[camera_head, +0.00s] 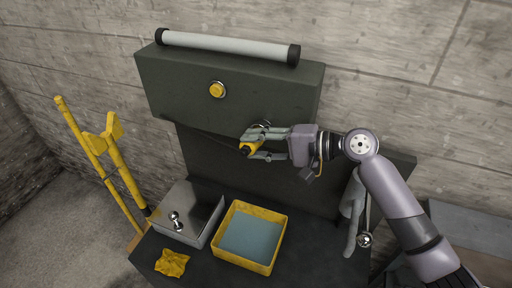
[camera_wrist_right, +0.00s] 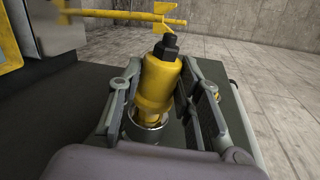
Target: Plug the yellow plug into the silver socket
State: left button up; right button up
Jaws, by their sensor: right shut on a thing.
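The yellow plug (camera_head: 252,147) is a short cylinder with a black cable end. My right gripper (camera_head: 262,143) is shut around it in front of the dark panel. In the right wrist view the plug (camera_wrist_right: 160,82) stands between the two fingers, black end away from the wrist. Its narrower end is at a silver ring, seemingly the silver socket (camera_wrist_right: 146,134). The plug's end overlaps the ring in that view; how deep it sits, I cannot tell. In the head view the gripper mostly hides the socket. My left gripper is not in view.
A yellow button (camera_head: 217,90) is on the upper panel, under a grey tube lamp (camera_head: 228,46). On the bench are a metal box (camera_head: 190,212), a yellow tray (camera_head: 247,262) and a yellow cloth (camera_head: 171,263). Yellow poles (camera_head: 97,165) lean at the left.

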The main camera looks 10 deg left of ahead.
jog(key=shift+w+d+f+b, duration=0.1)
jog(key=shift+w+b, duration=0.15)
jog(key=shift+w, duration=0.25)
jog(key=shift+w+d+f+b, duration=0.1)
jog(key=shift+w+b, duration=0.15)
jog(key=shift+w, duration=0.25)
jog(key=shift+w+r, duration=0.1)
jog(key=o, duration=1.3)
jog(key=shift+d, duration=0.1)
jog(key=v, duration=1.1)
jog(key=shift+d, duration=0.45)
